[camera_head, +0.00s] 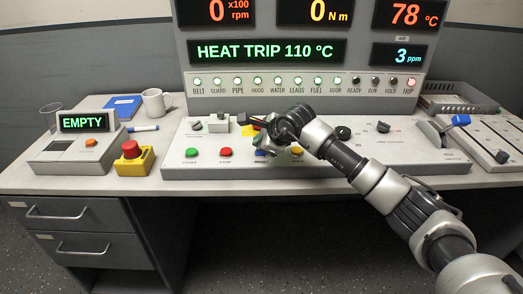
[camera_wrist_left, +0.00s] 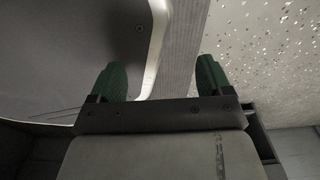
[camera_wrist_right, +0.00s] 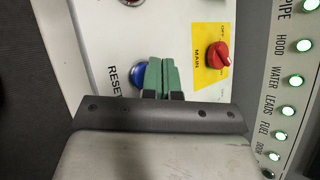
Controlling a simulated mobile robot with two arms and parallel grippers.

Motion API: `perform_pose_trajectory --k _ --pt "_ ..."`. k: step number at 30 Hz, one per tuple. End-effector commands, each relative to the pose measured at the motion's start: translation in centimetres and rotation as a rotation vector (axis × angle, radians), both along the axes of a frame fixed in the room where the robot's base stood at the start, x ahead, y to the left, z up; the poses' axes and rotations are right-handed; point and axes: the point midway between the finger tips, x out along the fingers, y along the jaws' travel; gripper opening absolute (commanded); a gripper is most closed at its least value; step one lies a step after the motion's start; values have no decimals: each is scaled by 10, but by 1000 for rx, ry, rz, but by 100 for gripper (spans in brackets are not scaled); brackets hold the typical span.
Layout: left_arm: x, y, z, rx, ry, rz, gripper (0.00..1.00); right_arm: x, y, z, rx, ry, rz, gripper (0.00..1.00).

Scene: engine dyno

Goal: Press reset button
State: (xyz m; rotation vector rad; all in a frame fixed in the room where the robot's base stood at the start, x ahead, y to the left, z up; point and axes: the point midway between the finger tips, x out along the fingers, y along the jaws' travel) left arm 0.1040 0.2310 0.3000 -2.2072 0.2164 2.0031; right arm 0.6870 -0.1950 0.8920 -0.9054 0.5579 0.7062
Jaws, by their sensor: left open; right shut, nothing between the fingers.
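The reset button is a blue round button (camera_wrist_right: 139,76) labelled RESET, on the pale console panel in the right wrist view. My right gripper (camera_wrist_right: 160,77) has its green fingertips together with nothing between them. The fingertips lie right beside the button and overlap its edge in this view; I cannot tell whether they touch it. In the head view my right gripper (camera_head: 265,145) is low over the middle of the console and hides most of the button. My left gripper (camera_wrist_left: 160,80) is open and empty in the left wrist view, and is out of the head view.
A red MAIN rotary switch (camera_wrist_right: 217,55) on a yellow plate is close to my right fingertips. Green (camera_head: 192,152), red (camera_head: 225,152) and yellow (camera_head: 296,152) buttons line the console front. A red emergency stop (camera_head: 131,149) stands left. The display (camera_head: 266,51) reads HEAT TRIP 110 °C; the TRIP lamp is red.

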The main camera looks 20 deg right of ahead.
Motion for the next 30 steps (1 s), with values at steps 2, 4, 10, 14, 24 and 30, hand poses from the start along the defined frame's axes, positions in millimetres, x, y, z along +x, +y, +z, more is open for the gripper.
perform_pose_trajectory --k 2,4,10,14,24,30 --pt "6 -1 1 -1 -9 0 79 0 0 -1 0 0 0 0" --pt "9 -1 1 -2 -14 -1 79 0 0 -1 0 0 0 0" --pt "12 -2 1 -2 -17 -1 79 0 0 -2 0 0 0 0" --pt "14 -2 2 -3 -19 -1 79 0 0 -2 0 0 0 0" --pt "13 -3 2 -2 -11 0 79 0 0 -3 0 0 0 0" --pt "12 -3 2 -3 -8 1 79 0 0 -4 0 0 0 0"
